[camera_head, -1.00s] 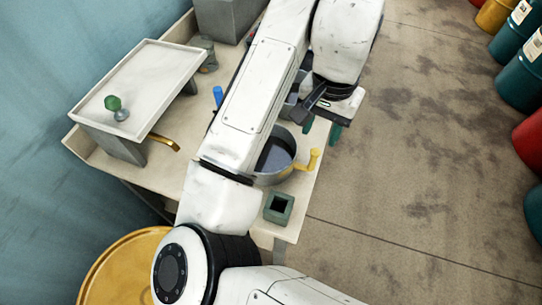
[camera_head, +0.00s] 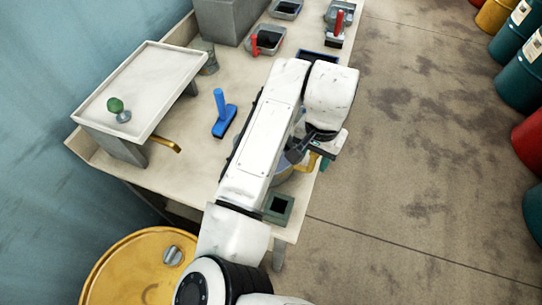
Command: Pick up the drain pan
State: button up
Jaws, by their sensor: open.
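The drain pan (camera_head: 285,172) appears to be the round grey pan with a yellow handle near the right edge of the workbench. My arm covers most of it in the head view, so only a strip of its rim and inside shows. Its yellow handle (camera_head: 305,167) sticks out to the right, close to my gripper. My gripper (camera_head: 312,157) is open over the handle side of the pan. One dark finger shows left of the handle and a teal-tipped one right of it. I cannot tell whether either touches the handle.
A small green square cup (camera_head: 278,208) stands just in front of the pan. A blue-handled tool (camera_head: 222,113) and a raised white tray (camera_head: 150,75) are to the left. Red-handled containers (camera_head: 267,41) sit farther back. A yellow drum (camera_head: 135,268) stands at the front left.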

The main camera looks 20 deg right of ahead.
grip_shut()
dwell(0.3)
jog(key=shift+r, duration=0.1)
dwell(1.0)
